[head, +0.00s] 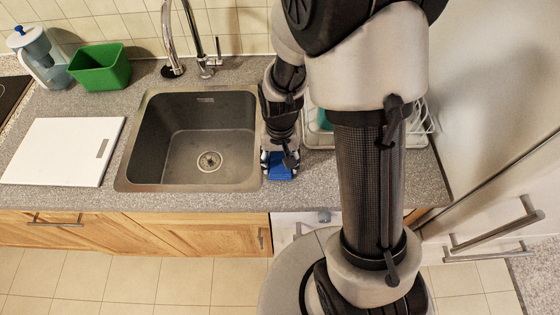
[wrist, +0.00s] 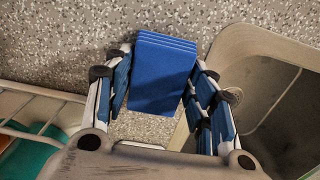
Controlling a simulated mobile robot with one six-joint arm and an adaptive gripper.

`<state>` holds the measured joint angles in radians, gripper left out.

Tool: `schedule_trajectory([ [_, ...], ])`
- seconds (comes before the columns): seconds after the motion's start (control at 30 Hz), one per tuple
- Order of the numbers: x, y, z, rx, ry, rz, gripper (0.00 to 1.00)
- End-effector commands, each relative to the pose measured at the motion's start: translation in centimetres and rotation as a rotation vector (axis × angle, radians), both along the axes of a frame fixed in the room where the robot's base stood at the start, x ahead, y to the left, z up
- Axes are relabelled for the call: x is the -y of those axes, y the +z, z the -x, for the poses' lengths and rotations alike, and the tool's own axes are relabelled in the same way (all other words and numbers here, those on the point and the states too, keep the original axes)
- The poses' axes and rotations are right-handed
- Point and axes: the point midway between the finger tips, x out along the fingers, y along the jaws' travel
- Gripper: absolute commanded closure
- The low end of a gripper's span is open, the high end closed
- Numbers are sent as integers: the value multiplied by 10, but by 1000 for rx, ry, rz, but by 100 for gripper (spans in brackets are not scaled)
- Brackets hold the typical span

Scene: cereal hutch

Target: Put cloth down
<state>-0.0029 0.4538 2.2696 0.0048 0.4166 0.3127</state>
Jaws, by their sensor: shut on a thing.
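The blue folded cloth (wrist: 163,77) sits between the fingers of my gripper (wrist: 160,95) in the wrist view. The gripper is shut on it, with a finger against each side. In the head view the cloth (head: 279,172) shows below my gripper (head: 279,160), at the grey speckled counter (head: 235,203) just right of the sink. The cloth is at or very close to the counter surface; I cannot tell whether it touches. Its folded layers show along its far edge in the wrist view.
The sink (head: 160,143) is close on the left of my gripper. A dish rack (head: 318,140) stands on the right, partly hidden by my arm. A white cutting board (head: 62,152), a green bin (head: 100,70) and a water pitcher (head: 40,58) are farther left. A faucet (head: 205,64) rises behind.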

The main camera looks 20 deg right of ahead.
Motion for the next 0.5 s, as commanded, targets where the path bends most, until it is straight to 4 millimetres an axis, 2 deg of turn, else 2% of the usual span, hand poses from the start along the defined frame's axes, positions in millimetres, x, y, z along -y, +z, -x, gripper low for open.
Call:
schedule_trajectory([
  [0.27,0,-4,0,0,0,0,71],
  [0.3,0,-3,0,0,0,0,46],
  [0.5,0,-2,0,0,0,0,33],
])
